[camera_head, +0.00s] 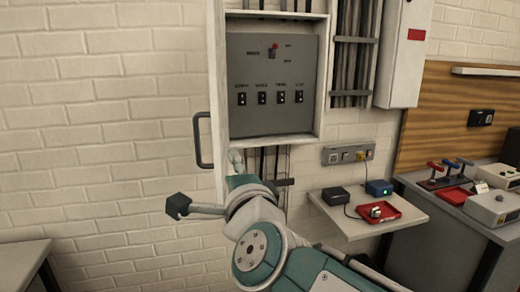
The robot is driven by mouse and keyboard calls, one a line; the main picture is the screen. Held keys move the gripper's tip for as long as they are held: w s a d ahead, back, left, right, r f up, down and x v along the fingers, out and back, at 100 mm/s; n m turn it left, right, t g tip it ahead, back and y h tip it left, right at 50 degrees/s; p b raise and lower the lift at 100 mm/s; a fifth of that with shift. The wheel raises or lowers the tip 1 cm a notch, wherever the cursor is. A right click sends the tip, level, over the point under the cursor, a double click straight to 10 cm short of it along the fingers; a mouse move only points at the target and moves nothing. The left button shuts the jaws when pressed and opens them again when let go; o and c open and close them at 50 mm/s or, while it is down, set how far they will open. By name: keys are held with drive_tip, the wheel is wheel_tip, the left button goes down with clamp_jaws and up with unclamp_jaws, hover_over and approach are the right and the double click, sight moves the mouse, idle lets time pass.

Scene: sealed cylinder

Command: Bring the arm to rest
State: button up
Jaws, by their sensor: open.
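My arm, teal and pale grey, reaches in from the bottom right and bends in front of the wall. Its small dark end, my gripper (177,206), points left below and to the left of the open cabinet (272,80). The gap between its fingers is too small to make out. It is apart from the cabinet door's handle (201,142) and nothing shows in it. The cabinet's door (219,95) stands open at the left.
A wall shelf (345,222) at the right holds a red tray (379,212), a black box (336,195) and a blue box (379,188). A bench with switches (448,175) stands farther right. A grey surface (20,262) is at bottom left. The left brick wall is bare.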

drive_tip(key=s+d+f+n+g+h, duration=0.3)
drive_tip(key=s+d+f+n+g, duration=0.3)
drive_tip(key=d+f, duration=0.4)
drive_tip(key=s+d+f+n+g+h, duration=0.2)
drive_tip(key=s+d+f+n+g, duration=0.4)
drive_tip(key=s+d+f+n, duration=0.3)
wheel_tip(320, 180, down, 5)
drive_tip(key=shift+s+d+r+h, duration=0.1)
drive_tip(key=shift+s+d+h, duration=0.3)
drive_tip(key=shift+s+d, duration=0.2)
